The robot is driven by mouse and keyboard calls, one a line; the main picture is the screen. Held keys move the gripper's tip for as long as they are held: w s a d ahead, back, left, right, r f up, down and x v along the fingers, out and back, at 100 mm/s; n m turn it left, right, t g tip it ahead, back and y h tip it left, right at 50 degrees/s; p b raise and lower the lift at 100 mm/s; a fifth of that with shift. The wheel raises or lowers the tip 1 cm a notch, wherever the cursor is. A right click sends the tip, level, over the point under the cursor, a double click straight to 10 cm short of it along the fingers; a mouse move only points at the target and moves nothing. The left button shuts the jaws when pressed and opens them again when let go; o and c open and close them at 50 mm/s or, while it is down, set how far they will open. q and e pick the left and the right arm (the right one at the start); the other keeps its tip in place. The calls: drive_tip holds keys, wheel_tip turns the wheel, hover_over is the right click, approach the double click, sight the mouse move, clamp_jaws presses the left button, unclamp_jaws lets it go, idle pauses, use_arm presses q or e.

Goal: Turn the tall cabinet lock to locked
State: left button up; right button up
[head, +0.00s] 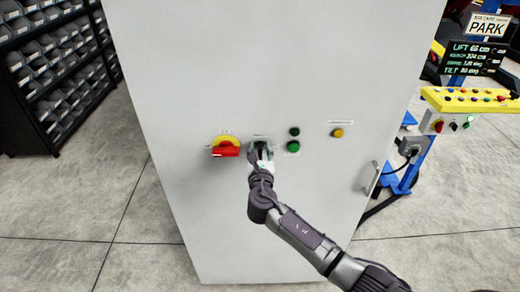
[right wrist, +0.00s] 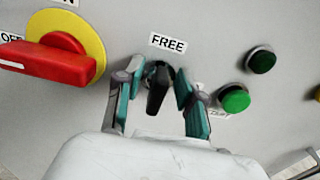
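The tall grey cabinet (head: 290,60) fills the middle of the head view. Its lock is a small black knob (right wrist: 157,90), with a label reading FREE (right wrist: 168,43) just above it in the right wrist view. The knob's handle points roughly down, tilted a little. My right gripper (head: 261,149) is at the lock in the head view and hides most of it. In the right wrist view my right gripper (right wrist: 157,82) has its fingers apart, one on each side of the knob, with gaps visible. My left gripper is not in view.
A red rotary switch on a yellow disc (right wrist: 65,50) sits left of the lock. Dark green (right wrist: 261,60) and bright green (right wrist: 235,99) buttons are close on the right. A yellow button (head: 338,133) and a door handle (head: 371,178) are farther right.

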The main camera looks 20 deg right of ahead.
clamp_jaws()
